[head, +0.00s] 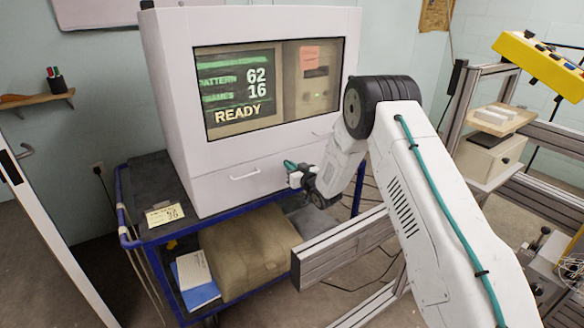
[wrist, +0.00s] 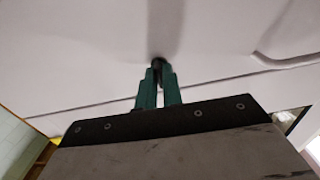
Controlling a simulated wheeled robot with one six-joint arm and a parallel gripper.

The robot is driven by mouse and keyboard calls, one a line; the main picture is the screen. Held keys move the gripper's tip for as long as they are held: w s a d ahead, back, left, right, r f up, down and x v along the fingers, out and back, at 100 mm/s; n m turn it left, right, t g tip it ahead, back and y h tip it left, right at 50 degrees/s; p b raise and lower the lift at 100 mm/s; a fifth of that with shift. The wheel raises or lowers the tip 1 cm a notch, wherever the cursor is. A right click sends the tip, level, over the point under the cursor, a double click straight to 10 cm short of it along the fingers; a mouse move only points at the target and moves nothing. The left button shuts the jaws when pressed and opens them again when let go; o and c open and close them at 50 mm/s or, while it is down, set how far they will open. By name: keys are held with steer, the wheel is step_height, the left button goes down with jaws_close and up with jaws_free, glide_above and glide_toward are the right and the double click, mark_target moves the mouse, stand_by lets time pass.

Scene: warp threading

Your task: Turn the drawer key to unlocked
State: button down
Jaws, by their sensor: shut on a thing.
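My gripper (head: 289,164) is at the front of the white cabinet (head: 172,110), to the right of the drawer (head: 215,184) handle. In the wrist view its two green fingers (wrist: 158,78) are close together and shut on a small dark piece (wrist: 157,62) at the white panel, which appears to be the drawer key. The fingers mostly hide the key, and I cannot tell which way it is turned. In the head view the key is hidden. The drawer's white handle (head: 245,175) also shows in the wrist view (wrist: 285,55). The drawer front looks closed.
The cabinet stands on a blue-framed cart (head: 150,235) with a yellow note (head: 165,214) at its front corner. A screen (head: 240,92) above the drawer reads READY. A metal frame rail (head: 340,248) lies below my arm.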

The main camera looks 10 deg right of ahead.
steer(key=shift+w+d+m, duration=0.1)
steer(key=shift+m, duration=4.3)
steer(key=shift+d+m, duration=0.1)
steer(key=shift+m, duration=4.3)
steer(key=c, duration=1.6)
jaws_free()
steer(key=shift+f, duration=0.1)
